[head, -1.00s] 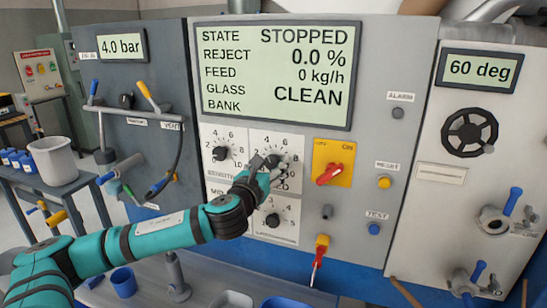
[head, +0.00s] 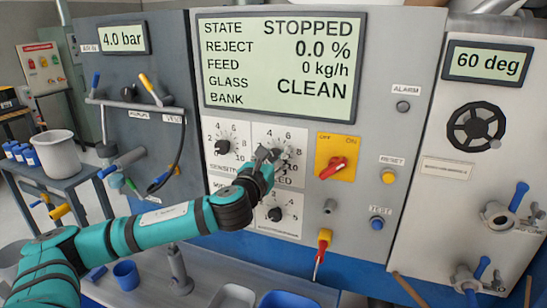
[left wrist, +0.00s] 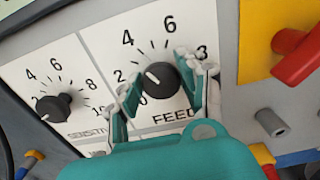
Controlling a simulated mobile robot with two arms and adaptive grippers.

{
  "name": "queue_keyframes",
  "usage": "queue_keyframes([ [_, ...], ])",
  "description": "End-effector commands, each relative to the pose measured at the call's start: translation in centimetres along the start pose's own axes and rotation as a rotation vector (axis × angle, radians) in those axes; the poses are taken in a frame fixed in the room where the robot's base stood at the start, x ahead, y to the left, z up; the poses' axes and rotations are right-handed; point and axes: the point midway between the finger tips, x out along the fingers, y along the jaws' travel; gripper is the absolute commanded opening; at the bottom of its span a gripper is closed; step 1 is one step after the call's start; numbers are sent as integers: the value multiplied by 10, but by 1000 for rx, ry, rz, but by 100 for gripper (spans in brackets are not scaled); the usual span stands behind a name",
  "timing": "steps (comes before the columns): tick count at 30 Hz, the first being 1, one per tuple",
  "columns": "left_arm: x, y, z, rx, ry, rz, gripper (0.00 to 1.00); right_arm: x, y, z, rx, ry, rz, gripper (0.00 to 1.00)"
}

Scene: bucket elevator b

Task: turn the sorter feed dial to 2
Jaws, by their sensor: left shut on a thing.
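The sorter feed dial (left wrist: 160,82) is a black round knob on a white scale plate marked FEED. In the left wrist view its white mark points up and left, between the printed 2 and 4; I cannot tell the exact value. My left gripper (left wrist: 160,79) has one finger on each side of the knob and is shut on it. In the head view the left gripper (head: 268,158) covers part of the feed plate (head: 290,140), and the knob is mostly hidden. My right gripper is not in view.
A sensitivity dial (head: 222,147) is left of the feed dial, and another dial (head: 275,213) is below. A red switch on a yellow plate (head: 324,146) is to the right. The display (head: 279,68) above reads STOPPED, feed 0 kg/h. A steel bench with blue cups (head: 126,275) lies below.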

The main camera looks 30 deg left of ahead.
Motion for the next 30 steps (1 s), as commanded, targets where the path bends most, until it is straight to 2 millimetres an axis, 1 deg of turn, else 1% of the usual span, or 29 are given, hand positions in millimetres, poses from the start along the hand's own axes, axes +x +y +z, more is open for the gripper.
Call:
queue_keyframes([
  [5,0,0,0,-34,0,0,7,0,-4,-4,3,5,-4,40],
  [11,0,0,0,-138,0,0,7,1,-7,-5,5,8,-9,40],
  [30,0,3,-2,-699,0,0,7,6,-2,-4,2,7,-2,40],
])
